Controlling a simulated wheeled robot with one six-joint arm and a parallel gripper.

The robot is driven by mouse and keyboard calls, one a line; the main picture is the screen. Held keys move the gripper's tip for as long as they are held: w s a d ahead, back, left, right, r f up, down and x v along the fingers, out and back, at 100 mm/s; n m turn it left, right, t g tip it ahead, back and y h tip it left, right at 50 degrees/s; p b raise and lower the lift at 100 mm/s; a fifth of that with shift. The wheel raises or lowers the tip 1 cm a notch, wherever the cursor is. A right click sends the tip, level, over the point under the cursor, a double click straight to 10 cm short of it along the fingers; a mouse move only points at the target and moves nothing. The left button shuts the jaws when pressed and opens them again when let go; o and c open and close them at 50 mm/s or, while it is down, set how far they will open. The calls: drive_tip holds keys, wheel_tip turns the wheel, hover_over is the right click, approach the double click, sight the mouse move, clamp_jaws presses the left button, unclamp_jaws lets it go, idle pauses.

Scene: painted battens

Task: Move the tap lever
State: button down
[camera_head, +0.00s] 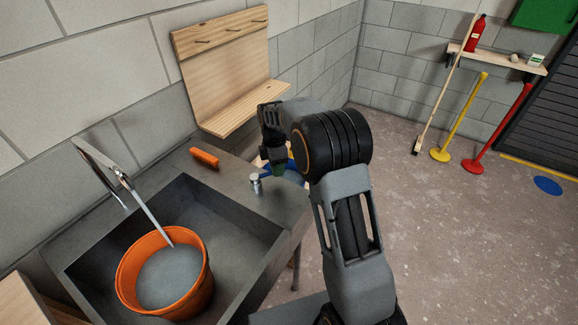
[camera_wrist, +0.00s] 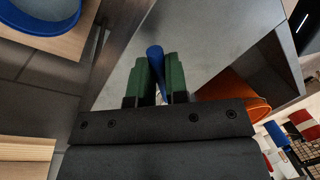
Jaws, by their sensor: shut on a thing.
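My gripper (camera_head: 277,164) is over the counter's right end in the head view. In the wrist view its green fingers (camera_wrist: 159,75) are shut on a blue, rounded lever (camera_wrist: 154,52), which stands between them. The lever's lower part is hidden by the gripper. A small silver fitting (camera_head: 255,183) stands on the counter just left of my gripper. A thin metal tap spout (camera_head: 105,168) is at the back of the sink. A pale, slanting streak, stream or rod, runs from it to the orange bucket (camera_head: 130,270) in the sink. The bucket also shows in the wrist view (camera_wrist: 238,86).
An orange block (camera_head: 204,158) lies on the counter (camera_head: 225,172) beside the sink (camera_head: 250,246). A wooden shelf (camera_head: 245,105) hangs close behind my gripper. A blue round vessel (camera_wrist: 40,18) is at the wrist view's upper left. Open floor (camera_head: 450,235) lies to the right.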

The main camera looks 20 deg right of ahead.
idle(0.5)
drive_tip(key=c, duration=1.1)
unclamp_jaws()
drive_tip(key=w+r, duration=0.1)
drive_tip(key=r, duration=0.3)
drive_tip(key=w+r, duration=0.1)
drive_tip(key=r, duration=0.8)
drive_tip(key=shift+w+r, duration=0.3)
drive_tip(key=shift+w, duration=0.1)
